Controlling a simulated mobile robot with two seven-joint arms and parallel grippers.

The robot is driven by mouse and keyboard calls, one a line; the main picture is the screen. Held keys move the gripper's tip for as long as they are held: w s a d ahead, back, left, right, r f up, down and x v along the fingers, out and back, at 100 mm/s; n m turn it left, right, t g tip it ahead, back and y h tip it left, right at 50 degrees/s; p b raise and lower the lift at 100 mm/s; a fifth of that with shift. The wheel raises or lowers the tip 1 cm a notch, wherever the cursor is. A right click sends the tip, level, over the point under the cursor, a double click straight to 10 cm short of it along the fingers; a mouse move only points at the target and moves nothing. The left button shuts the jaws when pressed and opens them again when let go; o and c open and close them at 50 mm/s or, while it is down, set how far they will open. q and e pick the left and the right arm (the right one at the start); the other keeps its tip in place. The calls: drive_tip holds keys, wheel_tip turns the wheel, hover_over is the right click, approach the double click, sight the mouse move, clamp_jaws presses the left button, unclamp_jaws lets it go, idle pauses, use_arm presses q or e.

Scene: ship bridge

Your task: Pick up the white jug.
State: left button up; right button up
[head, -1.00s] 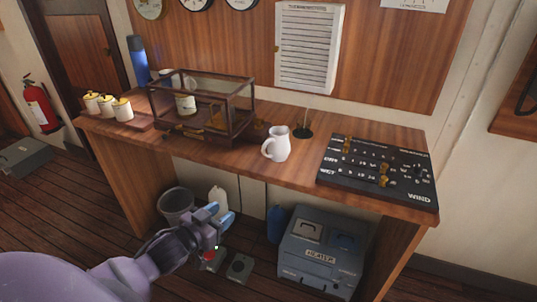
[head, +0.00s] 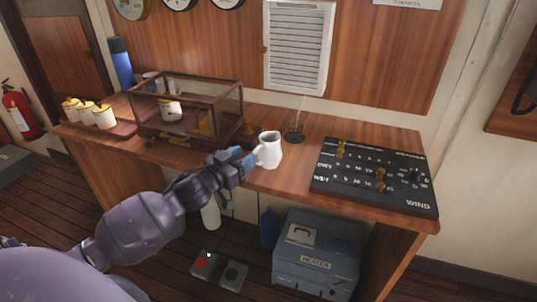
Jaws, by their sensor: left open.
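The white jug (head: 270,150) stands upright on the wooden desk (head: 290,182), near its front edge, with its handle toward the left. My left gripper (head: 250,160) is at the jug's left side, close to the handle, with its blue fingertips toward it. The gripper is open. I cannot tell whether a finger touches the handle or is around it. My right gripper is not in view.
A glass case (head: 188,110) stands on the desk to the left of the jug. A black wind board (head: 375,178) lies to its right. Yellow-lidded pots (head: 104,117) and a blue flask (head: 121,64) are further left. A grey heater box (head: 316,255) sits below.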

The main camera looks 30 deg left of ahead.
sight(256, 150)
use_arm(q)
drive_tip(key=shift+w+d+f+b, duration=0.1)
drive_tip(key=shift+w+d, duration=0.05)
drive_tip(key=shift+w, duration=0.65)
drive_tip(key=shift+w+d+f+b, duration=0.1)
drive_tip(key=shift+w+d, duration=0.05)
drive_tip(key=shift+w, duration=0.7)
drive_tip(key=shift+w+d+f+b, duration=0.1)
drive_tip(key=shift+w+d, duration=0.05)
drive_tip(key=shift+w, duration=0.65)
clamp_jaws()
